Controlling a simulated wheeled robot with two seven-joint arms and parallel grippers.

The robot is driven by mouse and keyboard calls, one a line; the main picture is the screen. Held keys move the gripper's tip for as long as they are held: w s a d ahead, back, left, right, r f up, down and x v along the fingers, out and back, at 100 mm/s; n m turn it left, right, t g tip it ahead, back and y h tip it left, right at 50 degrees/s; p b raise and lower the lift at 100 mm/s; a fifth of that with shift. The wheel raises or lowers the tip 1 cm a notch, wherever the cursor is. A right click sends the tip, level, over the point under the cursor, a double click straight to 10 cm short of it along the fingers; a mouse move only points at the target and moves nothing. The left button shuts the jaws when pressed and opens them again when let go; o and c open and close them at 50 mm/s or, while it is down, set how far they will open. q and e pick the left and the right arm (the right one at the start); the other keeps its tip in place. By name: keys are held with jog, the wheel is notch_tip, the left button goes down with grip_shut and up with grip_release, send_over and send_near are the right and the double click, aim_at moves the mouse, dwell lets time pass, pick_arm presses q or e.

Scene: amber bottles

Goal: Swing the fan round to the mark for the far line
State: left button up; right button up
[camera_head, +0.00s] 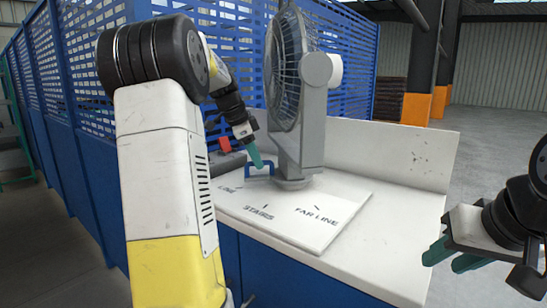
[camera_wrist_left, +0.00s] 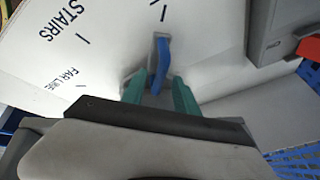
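The grey fan (camera_head: 300,110) stands upright on a white board (camera_head: 335,228) marked STAIRS, FAR LINE and another label ending in LINE, partly hidden by my arm. A blue handle (camera_head: 259,166) sticks out at the left of the fan's base, away from the FAR LINE mark (camera_head: 317,209). In the left wrist view the handle (camera_wrist_left: 162,58) points towards a tick beyond STAIRS. My left gripper (camera_head: 257,158) is at the handle; its teal fingers (camera_wrist_left: 160,92) are apart, with the handle's near end between them. Contact cannot be told. My right gripper (camera_head: 452,256) is open and empty, off the table's right side.
Blue mesh fencing (camera_head: 350,50) stands beyond. The white table top (camera_head: 385,225) is clear right of the board.

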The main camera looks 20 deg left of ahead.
pick_arm(q)
grip_shut()
dwell(1.4)
